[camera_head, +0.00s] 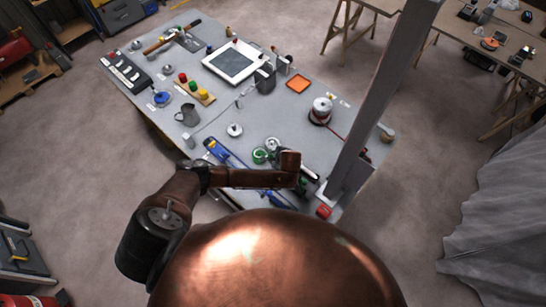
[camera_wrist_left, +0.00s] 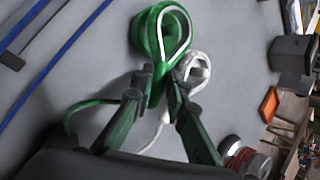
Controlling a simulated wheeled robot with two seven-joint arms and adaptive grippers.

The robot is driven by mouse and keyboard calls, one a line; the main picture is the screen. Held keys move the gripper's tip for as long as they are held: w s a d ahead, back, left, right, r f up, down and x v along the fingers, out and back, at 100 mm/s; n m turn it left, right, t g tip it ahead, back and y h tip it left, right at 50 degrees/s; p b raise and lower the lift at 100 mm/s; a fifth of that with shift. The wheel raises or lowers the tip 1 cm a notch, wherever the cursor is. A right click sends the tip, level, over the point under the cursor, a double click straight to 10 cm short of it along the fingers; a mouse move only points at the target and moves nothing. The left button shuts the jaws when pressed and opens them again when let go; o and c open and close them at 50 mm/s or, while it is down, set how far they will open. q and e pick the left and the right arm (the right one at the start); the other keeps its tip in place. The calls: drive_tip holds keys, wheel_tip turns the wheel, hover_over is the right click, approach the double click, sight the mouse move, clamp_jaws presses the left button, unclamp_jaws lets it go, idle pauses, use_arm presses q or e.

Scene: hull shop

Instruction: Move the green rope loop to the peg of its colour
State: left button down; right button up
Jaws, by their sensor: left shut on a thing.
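The green rope loop (camera_wrist_left: 146,38) stands out in the left wrist view, with its tail trailing to the left. My left gripper (camera_wrist_left: 160,82) is shut on the base of this loop. In the head view the green loop (camera_head: 260,155) shows near the table's front edge, beside my left arm, which hides part of the gripper. A wooden strip (camera_head: 206,101) at the table's left carries red, green (camera_head: 193,86) and yellow upright pieces, which look like pegs. The gripper is well to the right of it. My right gripper is out of view.
A white rope loop (camera_wrist_left: 190,70) lies close beside the green one. Blue bars (camera_head: 228,155) lie at the front edge. A grey jug (camera_head: 188,115) stands near the wooden strip. A grey post (camera_head: 385,95) rises at the right.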

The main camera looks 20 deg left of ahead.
use_arm(q)
drive_tip(key=shift+f, duration=0.45)
drive_tip(key=shift+f, duration=0.35)
idle(0.8)
drive_tip(key=c, duration=1.8)
unclamp_jaws()
drive_tip(key=shift+o, duration=0.6)
drive_tip(key=shift+o, duration=1.4)
